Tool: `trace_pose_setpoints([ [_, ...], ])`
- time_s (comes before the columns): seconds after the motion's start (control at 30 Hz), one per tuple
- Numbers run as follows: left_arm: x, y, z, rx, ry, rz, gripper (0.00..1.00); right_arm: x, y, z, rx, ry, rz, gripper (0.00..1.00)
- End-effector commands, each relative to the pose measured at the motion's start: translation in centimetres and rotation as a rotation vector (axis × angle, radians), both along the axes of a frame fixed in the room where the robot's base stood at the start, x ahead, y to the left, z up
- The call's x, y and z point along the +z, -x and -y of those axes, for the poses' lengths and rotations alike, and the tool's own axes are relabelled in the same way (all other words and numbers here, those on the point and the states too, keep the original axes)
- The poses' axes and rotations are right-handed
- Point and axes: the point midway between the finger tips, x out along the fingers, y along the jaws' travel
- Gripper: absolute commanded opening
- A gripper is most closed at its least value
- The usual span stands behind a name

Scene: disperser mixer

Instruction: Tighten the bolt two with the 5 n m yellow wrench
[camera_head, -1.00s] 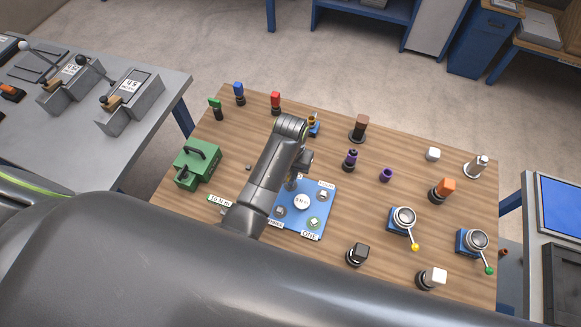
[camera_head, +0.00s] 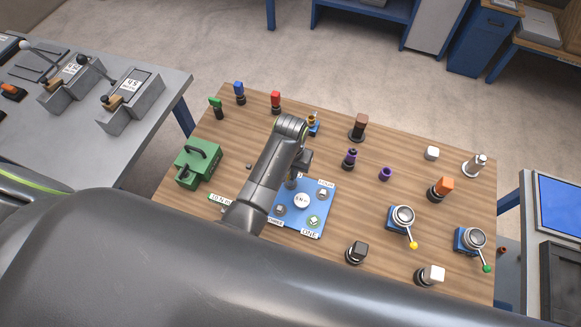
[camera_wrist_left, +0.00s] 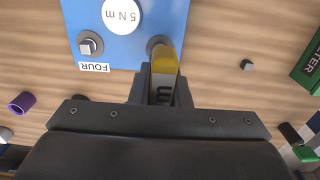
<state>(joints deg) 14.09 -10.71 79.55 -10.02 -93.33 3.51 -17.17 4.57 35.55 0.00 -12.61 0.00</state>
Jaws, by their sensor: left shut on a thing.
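A blue plate (camera_head: 300,228) lies on the table with a white round "5 N m" label (camera_head: 301,201) in its middle and bolts near its corners. In the left wrist view the plate (camera_wrist_left: 88,12) shows a square-headed bolt (camera_wrist_left: 89,43) above the label FOUR. My left gripper (camera_wrist_left: 164,82) is shut on the yellow wrench (camera_wrist_left: 170,57), whose far end lies over another round bolt (camera_wrist_left: 157,43) at the plate's edge. This bolt's label is hidden. I cannot tell whether the wrench is seated on it. In the head view my left gripper (camera_head: 292,182) is over the plate's far left corner.
A green box (camera_head: 197,165) stands left of the plate. Several coloured pegs stand along the far side, and two blue-based dials with levers (camera_head: 402,222) stand at the right. A purple ring (camera_head: 385,174) lies on the table.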

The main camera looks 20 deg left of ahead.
Motion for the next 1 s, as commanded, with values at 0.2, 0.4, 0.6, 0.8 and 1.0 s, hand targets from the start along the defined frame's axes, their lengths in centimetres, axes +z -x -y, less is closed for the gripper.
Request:
trace_pose_setpoints([
  [0.2, -0.01, -0.02, -0.01, 0.0, 0.0, 0.001, 0.0, 0.01, 0.0, -0.09, 0.0, -0.001, 0.0, 0.36],
  [0.4, 0.0, -0.02, -0.01, 0.0, 0.0, 0.001, 0.0, 0.01, 0.0, -0.09, -0.001, -0.001, 0.0, 0.36],
  [0.6, 0.08, -0.03, -0.01, 0.0, 0.0, 0.001, 0.0, 0.22, 0.01, -0.09, 0.0, -0.001, 0.0, 0.36],
  [0.8, 0.16, -0.01, -0.01, 0.0, 0.0, 0.0, 0.0, 0.83, 0.02, -0.08, 0.0, -0.001, 0.0, 0.36],
  [1.0, 0.02, -0.02, -0.01, 0.0, 0.0, 0.001, 0.0, 0.93, 0.03, -0.07, 0.0, -0.001, -0.001, 0.36],
])
